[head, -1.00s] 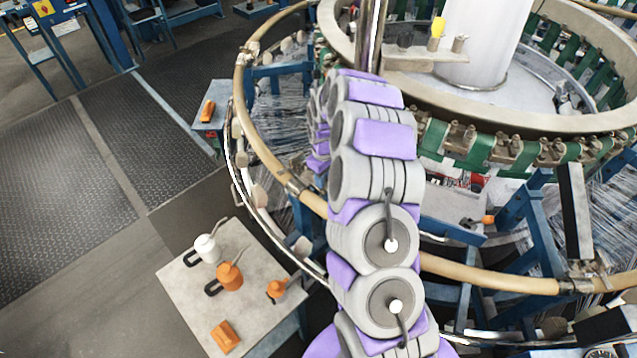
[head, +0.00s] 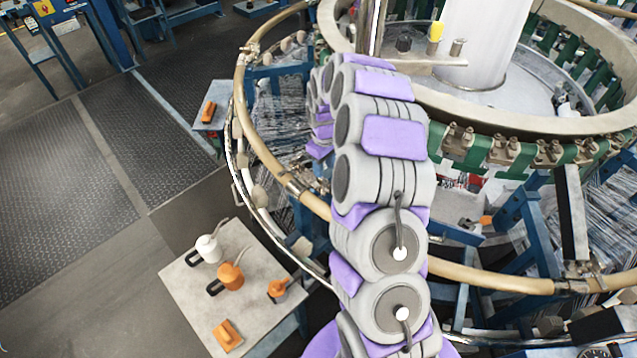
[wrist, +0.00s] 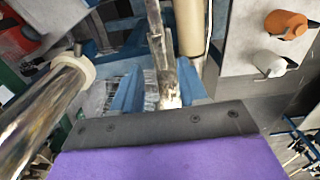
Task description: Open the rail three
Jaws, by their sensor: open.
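In the head view a tan tubular rail (head: 480,277) curves around the loom, with metal clamps at its joints. In the wrist view a tan rail section (wrist: 191,25) stands at the top centre, beside a worn metal bar (wrist: 163,60). No label shows which rail is number three. My gripper (wrist: 158,90) appears as two blue fingers above a dark bolted plate in the wrist view. The fingers are apart, and the metal bar shows between them; I cannot tell whether they touch it. In the head view my grey and purple arm hides the gripper and part of the rail.
A small table (head: 188,290) at the lower left holds a white can (head: 208,248) and orange items (head: 230,276). A shiny metal pole (wrist: 45,110) stands at the left of the wrist view. The floor at left (head: 60,190) is clear.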

